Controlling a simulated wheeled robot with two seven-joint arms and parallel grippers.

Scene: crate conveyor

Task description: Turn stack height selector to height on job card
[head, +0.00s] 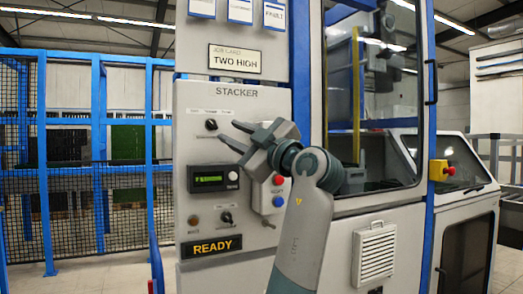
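The job card (235,59) reads TWO HIGH and is mounted above the STACKER panel (190,160). A black selector knob (211,125) sits high on that panel, under a row of small labels too small to read. I cannot tell its setting for sure.
Below are a green-lit display (207,179), a second black knob (227,217) and a READY sign (212,247). A box with red and blue buttons (278,201) is partly behind my wrist. A red emergency button (450,171) is at right. Blue fencing (98,140) stands left.

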